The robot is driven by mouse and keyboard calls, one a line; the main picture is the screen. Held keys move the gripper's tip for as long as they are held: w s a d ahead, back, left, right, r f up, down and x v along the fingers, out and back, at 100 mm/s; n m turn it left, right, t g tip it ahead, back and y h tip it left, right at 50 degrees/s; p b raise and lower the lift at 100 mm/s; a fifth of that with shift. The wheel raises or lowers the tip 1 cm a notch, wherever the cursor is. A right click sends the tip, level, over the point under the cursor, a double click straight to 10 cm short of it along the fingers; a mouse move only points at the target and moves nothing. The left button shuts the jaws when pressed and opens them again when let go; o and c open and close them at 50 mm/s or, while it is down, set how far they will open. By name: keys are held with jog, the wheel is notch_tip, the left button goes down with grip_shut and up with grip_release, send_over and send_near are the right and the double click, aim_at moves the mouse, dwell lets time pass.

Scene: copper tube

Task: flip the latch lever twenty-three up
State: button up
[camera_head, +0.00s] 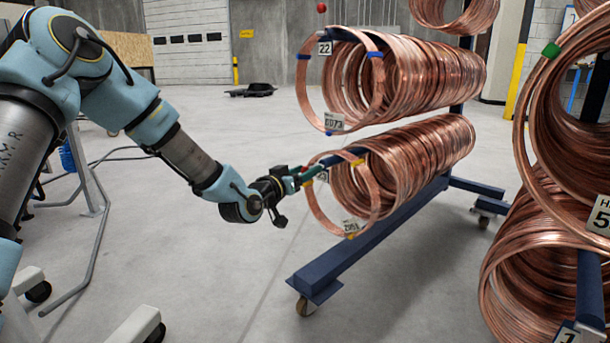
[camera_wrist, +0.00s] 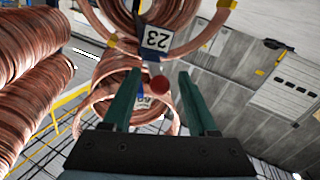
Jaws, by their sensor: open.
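The label 23 (camera_wrist: 157,41) shows upside down in the wrist view, at the end of the lower copper coil. A red knob (camera_wrist: 160,86) lies in front of it, between my two green fingers; I take it as the end of latch lever twenty-three. My gripper (camera_wrist: 161,75) is open, and I cannot tell whether a finger touches the knob. In the head view my gripper (camera_head: 306,175) is at the near end of the lower coil (camera_head: 420,155), and it hides the lever and most of label 23.
The upper coil (camera_head: 430,72) hangs above, with label 22 (camera_head: 325,48) and a red knob (camera_head: 321,7) over it. The rack's blue base (camera_head: 365,245) runs below on casters. More copper coils (camera_head: 535,275) stand at the right. The floor at left of the rack is mostly clear.

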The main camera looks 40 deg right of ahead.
grip_shut()
dwell(0.5)
